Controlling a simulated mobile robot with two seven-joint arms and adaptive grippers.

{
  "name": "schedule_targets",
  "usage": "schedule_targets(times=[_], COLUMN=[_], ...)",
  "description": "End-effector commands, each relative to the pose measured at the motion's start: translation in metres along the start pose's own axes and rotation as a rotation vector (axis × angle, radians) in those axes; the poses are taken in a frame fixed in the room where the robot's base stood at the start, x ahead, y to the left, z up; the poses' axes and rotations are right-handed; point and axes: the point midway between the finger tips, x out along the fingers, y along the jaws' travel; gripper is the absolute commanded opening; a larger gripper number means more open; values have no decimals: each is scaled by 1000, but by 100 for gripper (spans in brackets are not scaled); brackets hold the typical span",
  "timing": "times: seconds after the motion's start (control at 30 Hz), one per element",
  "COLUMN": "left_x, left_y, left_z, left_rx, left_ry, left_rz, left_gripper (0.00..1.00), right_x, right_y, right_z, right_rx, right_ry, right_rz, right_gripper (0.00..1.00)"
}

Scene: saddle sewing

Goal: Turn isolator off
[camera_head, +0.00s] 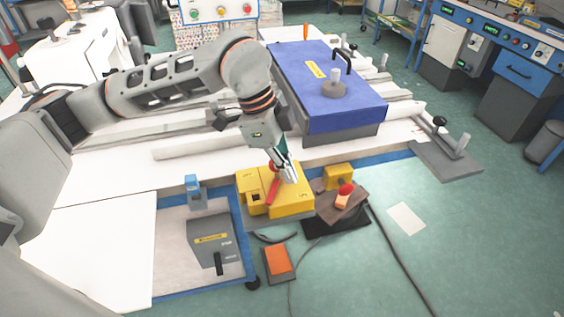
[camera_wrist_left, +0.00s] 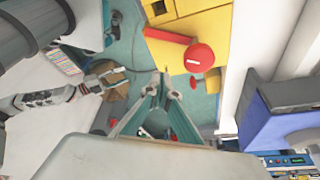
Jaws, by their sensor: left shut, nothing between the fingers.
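A yellow switch box (camera_head: 293,203) stands on the floor mat, with a red lever (camera_head: 272,190) on its top; I take it to be the isolator. In the left wrist view the yellow box (camera_wrist_left: 195,20), the lever (camera_wrist_left: 166,34) and a round red knob (camera_wrist_left: 198,58) all show at the top. My left gripper (camera_head: 291,174) is over the box, close beside the lever. Its fingertips (camera_wrist_left: 165,81) are together and hold nothing. I cannot tell whether they touch the box. A jointed grey arm part, likely my right arm (camera_wrist_left: 50,98), shows at the left of the wrist view.
A grey box with a black handle (camera_head: 210,240) and an orange pedal (camera_head: 278,260) are in front. The blue-covered machine (camera_head: 325,85) is behind. Floor at right is mostly free, with a cable.

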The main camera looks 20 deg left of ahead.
Motion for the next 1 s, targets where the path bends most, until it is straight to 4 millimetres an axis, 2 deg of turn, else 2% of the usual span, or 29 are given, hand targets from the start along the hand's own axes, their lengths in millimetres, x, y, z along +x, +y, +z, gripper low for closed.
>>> schedule_targets(times=[0.1,0.27,0.4,0.6,1.0], left_x=[26,56,47,42,41], left_y=[1,1,0,0,0], left_z=[0,0,21,36,38], left_rx=[1,0,-2,0,2], left_ry=[0,0,-1,1,2], left_rz=[4,4,-1,0,1], left_gripper=[0,0,0,0,0], right_x=[0,0,-2,-3,-3], right_y=[0,0,1,1,1], right_z=[0,0,-4,-7,-8], right_rx=[0,0,-1,0,1], right_ry=[0,0,2,4,5], right_rz=[0,0,1,1,1], right_gripper=[40,40,40,40,40])
